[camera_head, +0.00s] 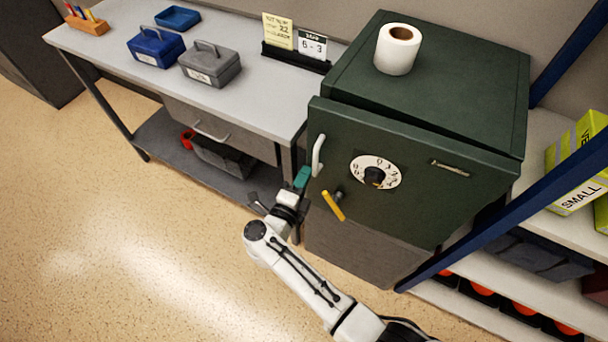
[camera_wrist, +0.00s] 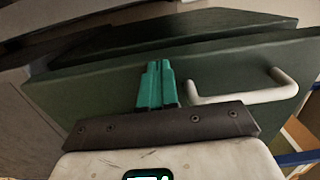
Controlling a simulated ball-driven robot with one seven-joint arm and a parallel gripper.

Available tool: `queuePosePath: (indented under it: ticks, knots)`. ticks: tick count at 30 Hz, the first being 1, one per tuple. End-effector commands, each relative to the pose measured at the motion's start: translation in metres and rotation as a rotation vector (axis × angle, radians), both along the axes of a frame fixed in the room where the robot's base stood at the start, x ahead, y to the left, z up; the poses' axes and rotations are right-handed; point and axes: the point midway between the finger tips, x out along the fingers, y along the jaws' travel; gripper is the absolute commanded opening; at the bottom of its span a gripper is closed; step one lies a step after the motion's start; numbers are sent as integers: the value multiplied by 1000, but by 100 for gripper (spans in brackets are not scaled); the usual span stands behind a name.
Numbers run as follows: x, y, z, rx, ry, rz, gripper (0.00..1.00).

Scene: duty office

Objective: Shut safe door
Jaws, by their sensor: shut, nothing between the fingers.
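The dark green safe (camera_head: 455,70) stands at the right in the head view. Its door (camera_head: 405,150) is slightly ajar, with a dark gap along the top, widest at the left. The door carries a white dial (camera_head: 376,172), a pale handle (camera_head: 318,156) at its left edge and a yellow lever (camera_head: 333,206). My gripper (camera_head: 302,178) is shut and empty, its teal fingers just left of the handle's lower end. In the wrist view the fingers (camera_wrist: 155,68) lie over the door face (camera_wrist: 215,70), beside the handle (camera_wrist: 250,92); I cannot tell whether they touch.
A paper roll (camera_head: 397,48) stands on the safe. The grey desk (camera_head: 265,85) at the left holds a blue box (camera_head: 156,46), a grey box (camera_head: 209,64) and a sign holder (camera_head: 295,58). A blue-posted shelf (camera_head: 500,215) stands close at the right. Floor (camera_head: 120,250) at the left is clear.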

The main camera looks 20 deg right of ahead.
Motion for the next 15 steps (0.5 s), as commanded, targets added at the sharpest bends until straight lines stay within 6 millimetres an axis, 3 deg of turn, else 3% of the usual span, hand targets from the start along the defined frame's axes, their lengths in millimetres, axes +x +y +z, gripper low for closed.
queuePosePath:
  ticks: [8,15]
  knots:
    - [6,-5,-2,1,-2,-19,0]
    - [28,-28,-3,2,-2,-101,0]
